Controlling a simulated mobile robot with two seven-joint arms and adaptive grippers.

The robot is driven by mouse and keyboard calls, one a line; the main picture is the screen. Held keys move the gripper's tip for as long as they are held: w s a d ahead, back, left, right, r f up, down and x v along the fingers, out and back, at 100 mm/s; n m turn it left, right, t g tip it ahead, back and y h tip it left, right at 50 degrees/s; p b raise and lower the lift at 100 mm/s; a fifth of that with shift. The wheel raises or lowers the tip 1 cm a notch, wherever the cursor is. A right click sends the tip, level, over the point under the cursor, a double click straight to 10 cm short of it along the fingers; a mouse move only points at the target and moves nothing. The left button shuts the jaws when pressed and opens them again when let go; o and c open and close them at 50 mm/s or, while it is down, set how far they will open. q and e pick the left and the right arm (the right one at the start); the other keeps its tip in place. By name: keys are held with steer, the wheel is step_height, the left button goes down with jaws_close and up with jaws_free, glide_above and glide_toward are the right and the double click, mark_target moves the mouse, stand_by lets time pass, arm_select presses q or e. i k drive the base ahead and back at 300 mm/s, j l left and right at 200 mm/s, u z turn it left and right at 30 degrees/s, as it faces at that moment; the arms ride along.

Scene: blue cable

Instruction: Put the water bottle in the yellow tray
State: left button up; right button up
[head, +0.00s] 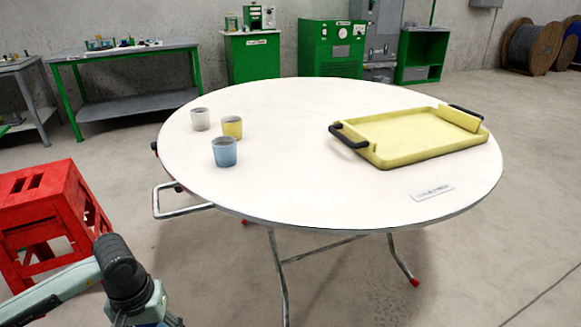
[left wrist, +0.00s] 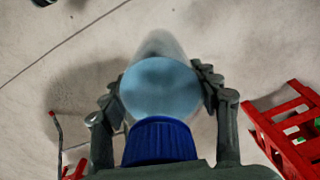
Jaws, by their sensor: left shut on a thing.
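The water bottle (left wrist: 160,138) shows in the left wrist view, with a dark blue cap and a clear, light blue body. My left gripper (left wrist: 160,86) is shut on it, one finger on each side of the body. The bottle is held over the grey floor. In the head view the left arm is at the lower left, off the table, and its fingers and the bottle are out of that view. The yellow tray (head: 385,160) lies on the right of the round white table, empty, with black handles at its ends. My right gripper is in neither view.
A white cup (head: 201,122), a yellow cup (head: 232,130) and a blue cup (head: 224,155) stand on the left of the table (head: 300,190). A small label lies in front of the tray. The table's middle is clear.

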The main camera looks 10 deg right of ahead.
mark_target(409, 140)
steer(key=l+u, duration=0.35)
steer(key=l, duration=0.95)
steer(key=k+l+u, duration=0.15)
steer(key=l, duration=0.7)
steer(key=k+l+u, duration=0.15)
steer(key=l, duration=0.3)
steer(key=k+l, duration=0.1)
steer(key=l, duration=0.9)
steer(key=k+l, duration=0.15)
steer(key=l, duration=0.85)
steer(key=k+l, duration=0.15)
steer(key=l, duration=0.35)
steer(key=k+l, duration=0.1)
steer(key=l, duration=0.4)
